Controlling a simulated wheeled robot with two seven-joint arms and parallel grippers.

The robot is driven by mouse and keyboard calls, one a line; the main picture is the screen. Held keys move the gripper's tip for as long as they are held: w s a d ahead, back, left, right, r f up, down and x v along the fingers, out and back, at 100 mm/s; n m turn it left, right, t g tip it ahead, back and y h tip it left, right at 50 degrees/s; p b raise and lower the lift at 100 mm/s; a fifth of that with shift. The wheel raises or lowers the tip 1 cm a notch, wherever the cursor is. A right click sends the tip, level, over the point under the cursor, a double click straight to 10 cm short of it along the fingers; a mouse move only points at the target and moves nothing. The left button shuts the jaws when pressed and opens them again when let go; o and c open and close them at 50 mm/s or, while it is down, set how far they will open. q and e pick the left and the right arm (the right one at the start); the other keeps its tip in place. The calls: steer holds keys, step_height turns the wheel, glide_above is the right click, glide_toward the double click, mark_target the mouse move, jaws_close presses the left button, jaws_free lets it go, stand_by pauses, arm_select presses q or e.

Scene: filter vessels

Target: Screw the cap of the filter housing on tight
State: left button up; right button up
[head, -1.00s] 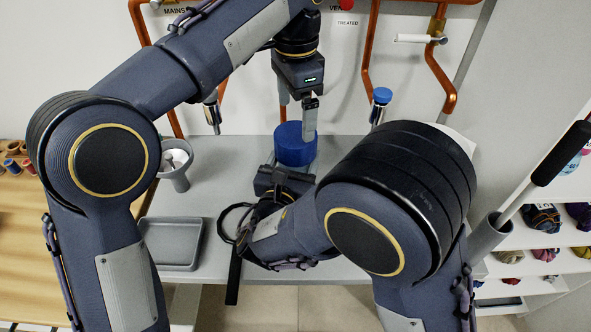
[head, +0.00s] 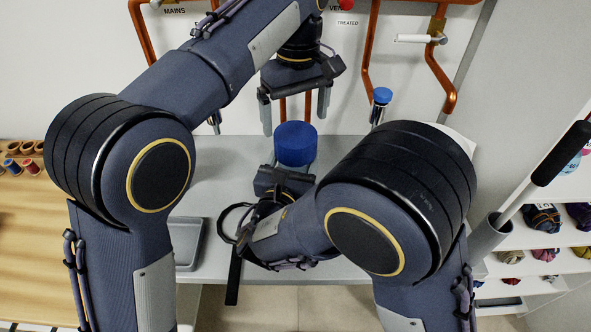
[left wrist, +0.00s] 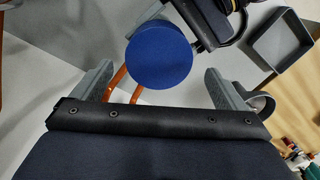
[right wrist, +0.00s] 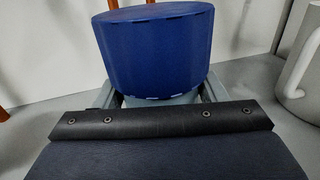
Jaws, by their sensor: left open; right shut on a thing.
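The blue cap (head: 295,142) sits on the filter housing on the grey bench, in front of the pipes. In the left wrist view the cap (left wrist: 159,55) is a round blue disc between and beyond the fingers. In the right wrist view its ribbed side (right wrist: 157,48) rises above the fingers. My left gripper (head: 297,108) is open above the cap, its fingers wide apart and clear of it. My right gripper (right wrist: 160,100) is shut on the filter housing below the cap. The housing body is mostly hidden by the gripper and cap.
A grey tray (head: 187,243) lies on the bench at left, partly behind my left arm. Copper pipes (head: 369,60) run up the back wall. A small blue-topped fitting (head: 382,97) stands right of the cap. A grey mug-like vessel (right wrist: 300,75) is at the right wrist view's right edge.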

mark_target(295, 134)
arm_select(q)
steer(key=n, duration=0.5)
steer(key=shift+n, duration=0.4)
steer(key=n, duration=0.5)
steer(key=shift+r+n, duration=0.15)
steer(key=shift+n, duration=0.15)
steer(key=n, duration=0.5)
steer(key=shift+r, duration=0.2)
steer(key=n, duration=0.4)
steer(key=shift+r+n, duration=0.25)
steer(key=shift+n, duration=0.15)
steer(key=shift+f, duration=4.05)
